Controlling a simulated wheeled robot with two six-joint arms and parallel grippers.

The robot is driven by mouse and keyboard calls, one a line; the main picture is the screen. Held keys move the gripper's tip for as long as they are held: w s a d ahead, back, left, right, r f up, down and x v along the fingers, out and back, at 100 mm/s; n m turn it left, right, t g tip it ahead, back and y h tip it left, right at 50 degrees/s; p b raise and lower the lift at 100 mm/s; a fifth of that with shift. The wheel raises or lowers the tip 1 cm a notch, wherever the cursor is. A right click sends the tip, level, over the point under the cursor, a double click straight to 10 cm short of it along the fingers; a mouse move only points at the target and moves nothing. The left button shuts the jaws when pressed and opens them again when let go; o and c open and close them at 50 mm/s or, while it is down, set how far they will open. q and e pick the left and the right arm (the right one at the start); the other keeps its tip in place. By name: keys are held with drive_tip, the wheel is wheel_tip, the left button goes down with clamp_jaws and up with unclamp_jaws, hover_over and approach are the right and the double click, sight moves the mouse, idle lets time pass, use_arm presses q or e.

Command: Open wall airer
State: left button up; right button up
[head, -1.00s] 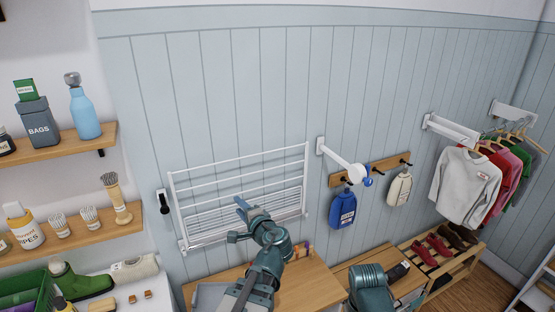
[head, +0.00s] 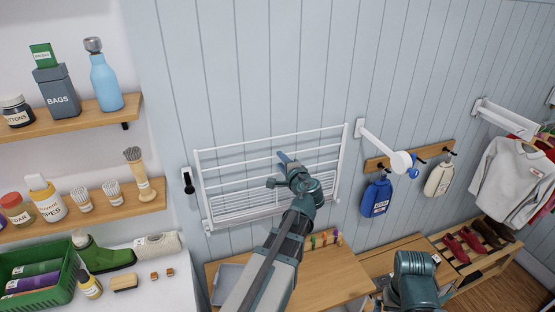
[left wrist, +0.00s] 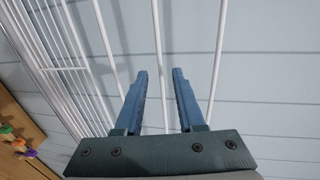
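The white wall airer (head: 270,137) is a wire rack on the panelled wall, left of centre in the head view. In the left wrist view, the airer's bars (left wrist: 214,65) run past the blue fingers of my left gripper (left wrist: 159,72). The fingers are apart, with one bar showing in the gap; I cannot tell whether it lies between them or beyond. My right gripper is out of view.
A wooden surface (head: 320,278) with small coloured items lies below the airer. Shelves with bottles and brushes (head: 80,212) are at left. A white wall arm (head: 380,145) and a peg rail with blue and cream bottles (head: 376,197) are at right.

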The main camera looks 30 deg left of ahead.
use_arm(q)
drive_tip(key=x, duration=0.4)
drive_tip(key=shift+w+a+f+b, duration=0.1)
drive_tip(key=shift+w+a+b, duration=0.15)
drive_tip(key=shift+a+b, duration=0.1)
drive_tip(key=shift+c, duration=0.2)
clamp_jaws()
drive_tip(key=shift+d, duration=0.1)
idle(1.0)
